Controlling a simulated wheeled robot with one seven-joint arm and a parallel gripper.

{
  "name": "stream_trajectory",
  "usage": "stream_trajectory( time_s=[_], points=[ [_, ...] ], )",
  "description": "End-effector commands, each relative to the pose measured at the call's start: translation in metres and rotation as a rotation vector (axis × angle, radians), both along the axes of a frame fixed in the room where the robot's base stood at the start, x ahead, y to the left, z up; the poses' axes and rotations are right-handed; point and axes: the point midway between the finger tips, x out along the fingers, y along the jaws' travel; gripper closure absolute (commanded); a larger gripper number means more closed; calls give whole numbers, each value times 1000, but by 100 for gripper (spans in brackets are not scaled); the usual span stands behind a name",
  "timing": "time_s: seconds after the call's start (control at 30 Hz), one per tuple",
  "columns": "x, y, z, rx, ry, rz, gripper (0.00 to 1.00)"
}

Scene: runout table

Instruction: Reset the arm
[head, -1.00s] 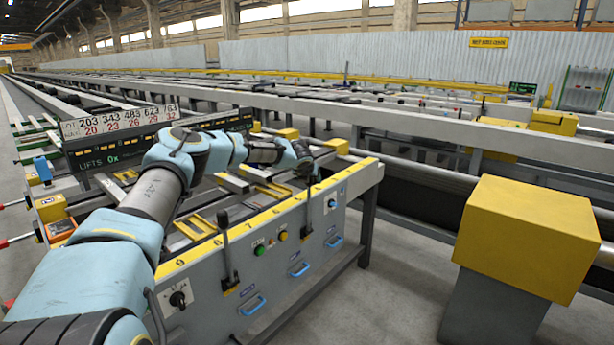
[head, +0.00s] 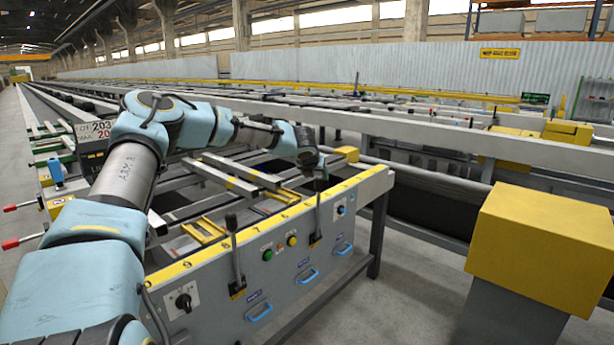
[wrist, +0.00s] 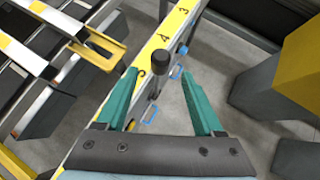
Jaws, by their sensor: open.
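My gripper (head: 318,176) is at the far end of my arm in the head view, just above the right-hand black lever (head: 316,220) on the front panel of the runout table (head: 290,232). In the wrist view its two teal fingers (wrist: 157,75) are spread apart. The lever's black knob (wrist: 160,63) shows between and slightly beyond the fingertips, and no finger visibly touches it. My arm reaches across the left part of the head view, bent at a raised elbow.
Another black lever (head: 234,250) stands left on the panel, near green and yellow buttons. A numbered yellow strip (wrist: 163,40) runs along the table edge. A yellow-topped box (head: 540,245) stands to the right, with open floor between. A lot sign (head: 98,132) is partly hidden behind my arm.

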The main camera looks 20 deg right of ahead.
Motion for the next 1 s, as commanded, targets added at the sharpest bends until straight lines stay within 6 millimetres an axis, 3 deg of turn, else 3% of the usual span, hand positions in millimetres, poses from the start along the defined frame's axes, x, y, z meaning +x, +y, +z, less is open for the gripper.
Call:
stream_trajectory(
  time_s=[0.17, 0.27, 0.4, 0.53, 0.67, 0.77, 1.0],
  points=[
    [-2, -1, 2, 14, -18, -21, 31],
    [-10, -4, 9, 83, -103, -120, 31],
    [-38, -3, 21, 299, -322, -411, 31],
    [-74, 20, 20, 563, -512, -749, 31],
    [-111, 67, 10, 818, -625, -1079, 31],
    [-141, 118, 4, 992, -657, -1327, 31],
    [-230, 265, 0, 1257, -579, -1875, 31]
  ],
)
